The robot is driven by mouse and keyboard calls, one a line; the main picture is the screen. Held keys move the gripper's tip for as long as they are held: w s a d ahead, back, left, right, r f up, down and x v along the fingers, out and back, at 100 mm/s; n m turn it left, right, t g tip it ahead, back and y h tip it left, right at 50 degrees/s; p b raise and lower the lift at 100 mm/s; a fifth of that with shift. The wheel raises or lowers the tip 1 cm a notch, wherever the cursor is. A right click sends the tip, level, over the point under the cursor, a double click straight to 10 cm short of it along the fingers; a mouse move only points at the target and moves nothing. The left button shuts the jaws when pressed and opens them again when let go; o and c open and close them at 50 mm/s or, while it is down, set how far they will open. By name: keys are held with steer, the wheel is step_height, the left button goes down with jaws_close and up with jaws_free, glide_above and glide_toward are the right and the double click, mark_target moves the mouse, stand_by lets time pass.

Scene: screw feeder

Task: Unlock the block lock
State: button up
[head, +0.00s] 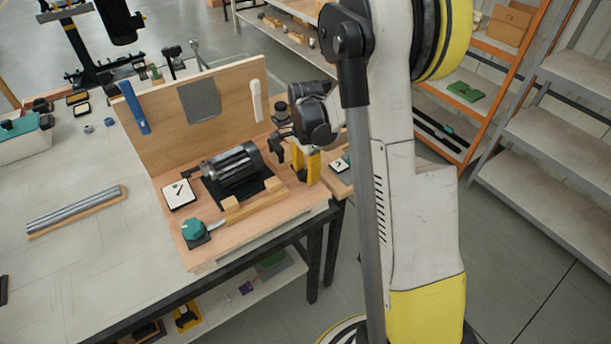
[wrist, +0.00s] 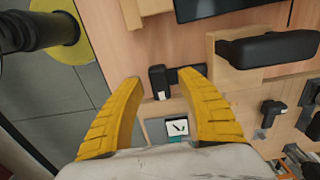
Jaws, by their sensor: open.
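My gripper (wrist: 160,78) is open, with a yellow finger on each side of the wrist view and nothing held between them. A small black latch-like piece (wrist: 158,84) on the wooden board lies between the fingertips in that picture, with a short dark bar (wrist: 187,74) beside it. This may be the block lock; I cannot tell for sure. I see no contact with it. In the head view my gripper (head: 306,166) is at the right end of the wooden fixture, its yellow fingers pointing down. The arm partly hides the small board there.
A dark ribbed cylinder (head: 233,165) lies on the fixture before an upright wooden panel (head: 160,130). A green knob (head: 192,229) and a marked white card (head: 179,194) are at its left. A black handle (wrist: 268,48) on wood stands right of my fingers in the wrist view.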

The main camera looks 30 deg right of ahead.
steer(key=shift+f, duration=0.1)
jaws_close()
steer(key=shift+n, duration=0.4)
steer(key=n, duration=1.2)
steer(key=shift+n+b, duration=0.3)
steer(key=shift+n, duration=0.1)
steer(key=n, duration=0.4)
steer(key=shift+n, duration=0.3)
